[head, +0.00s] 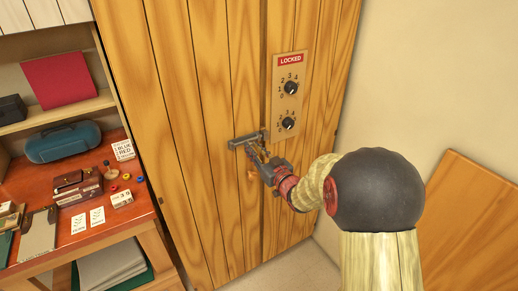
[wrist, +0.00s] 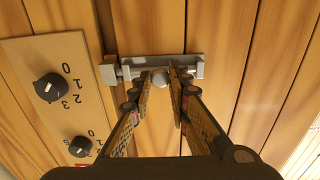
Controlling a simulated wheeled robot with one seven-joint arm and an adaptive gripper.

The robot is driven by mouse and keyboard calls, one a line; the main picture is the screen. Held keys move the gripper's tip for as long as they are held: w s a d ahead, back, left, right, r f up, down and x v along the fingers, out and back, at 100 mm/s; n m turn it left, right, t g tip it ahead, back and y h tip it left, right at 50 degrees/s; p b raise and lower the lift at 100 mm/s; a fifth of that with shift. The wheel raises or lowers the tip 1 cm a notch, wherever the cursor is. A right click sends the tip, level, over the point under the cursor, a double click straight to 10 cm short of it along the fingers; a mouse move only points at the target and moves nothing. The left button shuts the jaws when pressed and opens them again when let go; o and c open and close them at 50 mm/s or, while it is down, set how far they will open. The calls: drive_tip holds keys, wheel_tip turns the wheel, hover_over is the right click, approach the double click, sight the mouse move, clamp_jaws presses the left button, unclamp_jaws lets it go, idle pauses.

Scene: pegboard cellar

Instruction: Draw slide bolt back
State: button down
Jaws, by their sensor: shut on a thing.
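The grey metal slide bolt (head: 243,141) is mounted level on the wooden door (head: 200,120), with its right end at the dark seam in the head view. In the wrist view the bolt (wrist: 190,62) shows a back plate, a thin rod and an end block on each side. Its rounded knob (wrist: 159,79) sits at the middle. My gripper (wrist: 164,74) has its fingertips on both sides of this knob, shut on it. In the head view my gripper (head: 254,153) partly hides the bolt's front.
A panel with a red LOCKED sign (head: 290,60) and two black dials (head: 290,88) is right of and above the bolt. A workbench (head: 140,211) with a blue case (head: 64,143) and small items stands left. A wooden board (head: 475,215) leans at the right wall.

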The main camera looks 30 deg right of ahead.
sight(240, 145)
drive_tip(key=shift+a, duration=1.4)
drive_tip(key=c, duration=1.6)
unclamp_jaws()
drive_tip(key=shift+a, duration=0.1)
drive_tip(key=shift+c, duration=0.2)
drive_tip(key=shift+s, duration=0.1)
drive_tip(key=s, duration=1.2)
drive_tip(key=shift+d, duration=0.2)
